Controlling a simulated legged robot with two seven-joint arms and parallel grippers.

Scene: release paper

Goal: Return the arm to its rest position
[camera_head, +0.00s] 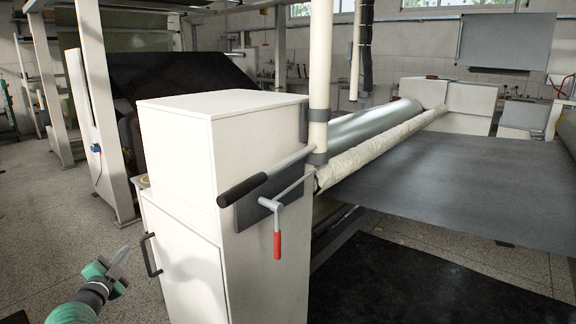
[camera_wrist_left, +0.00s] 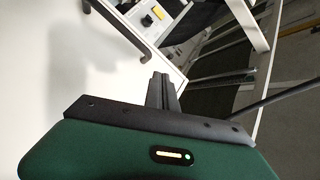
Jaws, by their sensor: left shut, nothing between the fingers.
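My right gripper is not in view.
The white cabinet (camera_head: 185,165) carries a black-gripped lever (camera_head: 242,190) and a red-handled crank (camera_head: 277,243). A pale roll (camera_head: 385,145) and grey sheet (camera_head: 470,185) lie to the right. Speckled floor (camera_head: 60,215) is clear around my left gripper.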

